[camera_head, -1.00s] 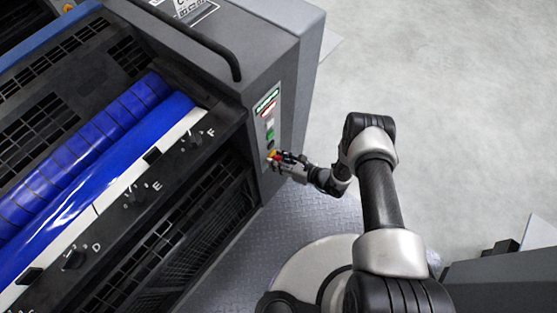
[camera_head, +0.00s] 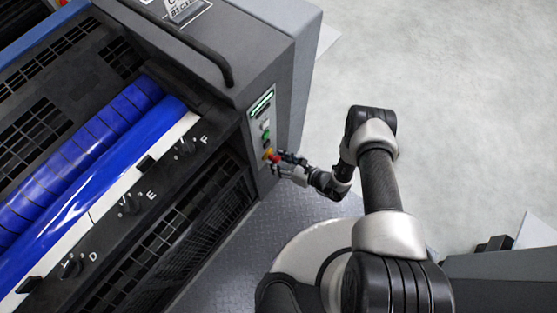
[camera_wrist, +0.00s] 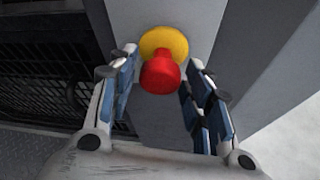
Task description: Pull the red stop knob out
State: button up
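The red stop knob (camera_wrist: 160,76) sits in front of a round yellow collar (camera_wrist: 164,43) on the grey panel in the wrist view. In the head view the knob (camera_head: 273,155) is a small red spot low on the control panel, beside my fingertips. My gripper (camera_wrist: 160,82) is open, with one blue-padded finger on each side of the knob. Narrow gaps show between the knob and the pads, so neither finger appears to press on it. In the head view my gripper (camera_head: 284,164) reaches the panel from the right.
The control panel also carries a lit green display (camera_head: 262,101) and a green button (camera_head: 266,135) above the knob. A blue roller (camera_head: 80,185) and black grilles lie to the left. Open grey floor (camera_head: 450,120) is to the right.

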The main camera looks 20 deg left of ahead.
jog(key=shift+o, duration=0.6)
jog(key=shift+a, duration=0.1)
jog(key=shift+r, duration=0.1)
jog(key=shift+d+r, duration=0.1)
jog(key=shift+d, duration=0.3)
jog(key=v, duration=1.1)
jog(key=shift+s+d, duration=0.1)
